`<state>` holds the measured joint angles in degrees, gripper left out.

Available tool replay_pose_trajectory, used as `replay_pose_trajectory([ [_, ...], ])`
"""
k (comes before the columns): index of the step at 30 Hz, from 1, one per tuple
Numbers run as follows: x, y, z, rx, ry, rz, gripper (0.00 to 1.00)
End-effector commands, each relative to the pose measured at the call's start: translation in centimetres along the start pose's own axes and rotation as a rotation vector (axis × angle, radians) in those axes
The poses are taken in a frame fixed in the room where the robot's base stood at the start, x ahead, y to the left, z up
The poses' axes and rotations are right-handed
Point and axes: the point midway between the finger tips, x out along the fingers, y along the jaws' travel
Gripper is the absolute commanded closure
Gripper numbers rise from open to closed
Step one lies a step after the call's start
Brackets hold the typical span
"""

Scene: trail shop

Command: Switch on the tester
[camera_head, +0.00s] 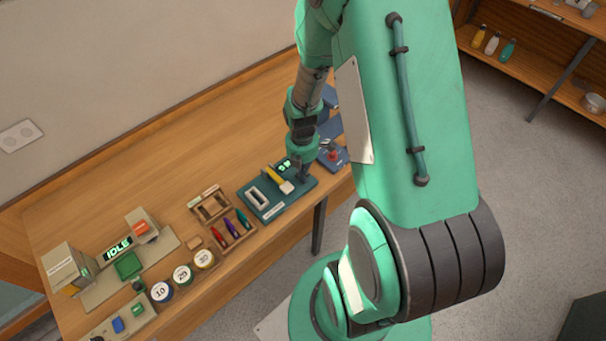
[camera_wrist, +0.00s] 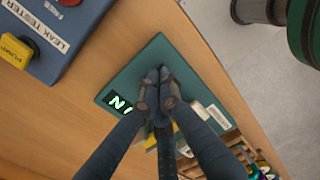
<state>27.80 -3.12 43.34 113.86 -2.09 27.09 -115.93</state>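The leak tester is a blue box with a red button, a white label and a yellow pump part; it is at the upper left of the wrist view (camera_wrist: 92,22) and partly behind my arm in the head view (camera_head: 342,161). A teal board (camera_head: 256,205) with a lit green display, a pale slotted block and a yellow bar lies beside it; it also shows in the wrist view (camera_wrist: 150,55). My gripper (camera_head: 303,176) is over the board's right part. In the wrist view its fingertips (camera_wrist: 160,76) are together with nothing visible between them, and they hide part of the display.
Left of the board are wooden trays (camera_head: 238,245) with coloured pens, round numbered pots (camera_head: 183,274) and a station with an IDLE display (camera_head: 118,248). A shelf with bottles (camera_head: 492,43) stands at upper right. The table's back left is bare.

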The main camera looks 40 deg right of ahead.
Motion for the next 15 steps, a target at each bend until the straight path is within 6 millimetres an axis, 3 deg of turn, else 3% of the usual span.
replay_pose_trajectory([
  [1, 1.5, -1.5, -0.6, 0.000, 0.014, -0.029, 1.00],
  [15, 1.4, -0.4, -0.6, 0.000, 0.013, -0.027, 1.00],
])
